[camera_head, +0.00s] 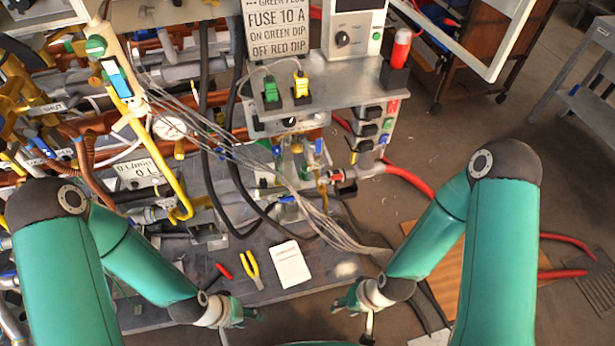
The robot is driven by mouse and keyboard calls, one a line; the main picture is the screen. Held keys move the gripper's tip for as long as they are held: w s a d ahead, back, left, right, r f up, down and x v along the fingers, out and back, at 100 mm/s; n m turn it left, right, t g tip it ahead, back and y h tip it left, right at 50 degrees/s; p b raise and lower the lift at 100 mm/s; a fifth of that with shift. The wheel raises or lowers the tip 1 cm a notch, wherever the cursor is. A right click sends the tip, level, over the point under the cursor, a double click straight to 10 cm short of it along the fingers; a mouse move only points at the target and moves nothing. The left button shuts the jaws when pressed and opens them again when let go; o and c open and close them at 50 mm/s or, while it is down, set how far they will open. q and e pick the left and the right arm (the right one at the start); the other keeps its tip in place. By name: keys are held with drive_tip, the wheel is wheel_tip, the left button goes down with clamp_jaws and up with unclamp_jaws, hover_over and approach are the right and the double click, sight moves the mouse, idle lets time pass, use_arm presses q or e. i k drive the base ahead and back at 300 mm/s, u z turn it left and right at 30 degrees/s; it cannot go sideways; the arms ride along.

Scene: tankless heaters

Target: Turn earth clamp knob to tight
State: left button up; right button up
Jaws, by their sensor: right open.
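I cannot single out the earth clamp knob for certain. A small black knob (291,122) sits on the front of the grey panel below the green and yellow plugs. Below the panel are brass and blue pipe fittings (297,147), and a red and white fitting (338,176) joins the red hose; these are too small to read as tight or loose. My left gripper (238,314) is low in the view, apart from the panel; its jaws are too small to judge. My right gripper (350,302) is open, also low and apart from the panel.
A grey bench (220,268) holds a red-handled tool (224,271), yellow pliers (251,268) and a white card (291,264). A bundle of thin grey cables (320,218) crosses before the panel. Pipes crowd the left. A red hose (410,180) runs right above open floor.

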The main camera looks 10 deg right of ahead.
sight(263, 182)
drive_tip(key=u, duration=1.15)
drive_tip(key=i, duration=0.1)
drive_tip(key=z, duration=1.8)
drive_tip(key=k, duration=0.4)
drive_tip(key=u, duration=0.35)
drive_tip(key=k, duration=0.9)
drive_tip(key=u, duration=0.9)
drive_tip(key=i, duration=1.35)
drive_tip(key=u, duration=0.1)
